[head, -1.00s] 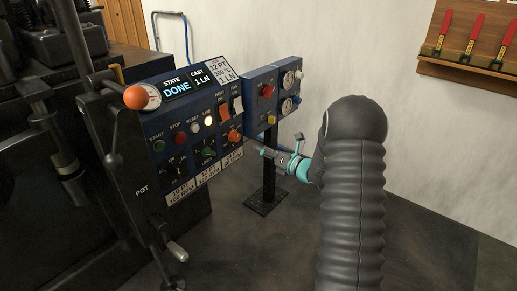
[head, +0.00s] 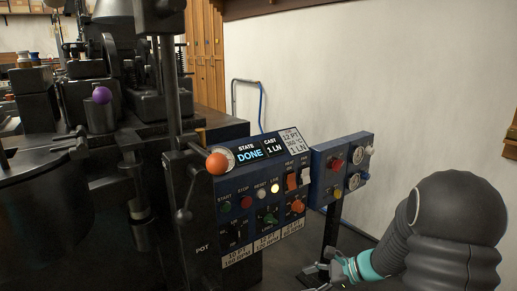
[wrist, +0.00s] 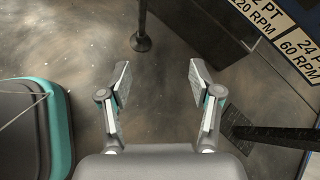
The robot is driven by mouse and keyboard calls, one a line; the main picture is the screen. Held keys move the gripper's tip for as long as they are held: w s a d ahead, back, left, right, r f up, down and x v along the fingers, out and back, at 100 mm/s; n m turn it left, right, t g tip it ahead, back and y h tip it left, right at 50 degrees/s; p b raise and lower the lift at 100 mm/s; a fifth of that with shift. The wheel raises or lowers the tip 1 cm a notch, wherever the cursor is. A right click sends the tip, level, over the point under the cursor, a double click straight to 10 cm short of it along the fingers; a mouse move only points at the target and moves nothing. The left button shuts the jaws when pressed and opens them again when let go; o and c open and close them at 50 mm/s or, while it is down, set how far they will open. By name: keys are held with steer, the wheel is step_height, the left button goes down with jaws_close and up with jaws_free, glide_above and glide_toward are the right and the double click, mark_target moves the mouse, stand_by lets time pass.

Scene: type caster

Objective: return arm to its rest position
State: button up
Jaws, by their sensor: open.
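My gripper (head: 322,270) is at the lower right of the head view, below and in front of the blue control panel (head: 262,218). My dark ribbed arm bends over to its right. In the wrist view my gripper (wrist: 158,85) is open and empty, with its two fingers well apart above the floor (wrist: 75,55). The panel's display (head: 250,154) reads STATE DONE and CAST 1 LN. No object is between the fingers.
The dark casting machine (head: 120,150) fills the left, with an orange knob (head: 217,164) beside the panel. A smaller blue box (head: 325,190) with a red button stands on a post (head: 331,230). A pale wall (head: 400,90) is behind. Panel labels (wrist: 265,18) show at upper right in the wrist view.

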steer(key=s+r+n+t+h, duration=0.1)
steer(key=s+r+n+h, duration=0.4)
steer(key=s+r+n, duration=0.4)
steer(key=s+r+n+t+h, duration=0.1)
steer(key=s+r+n+h, duration=0.4)
steer(key=s, duration=1.2)
steer(key=shift+d+r+n+h, duration=0.3)
steer(key=shift+d+r+n, duration=0.05)
steer(key=shift+r+n, duration=2)
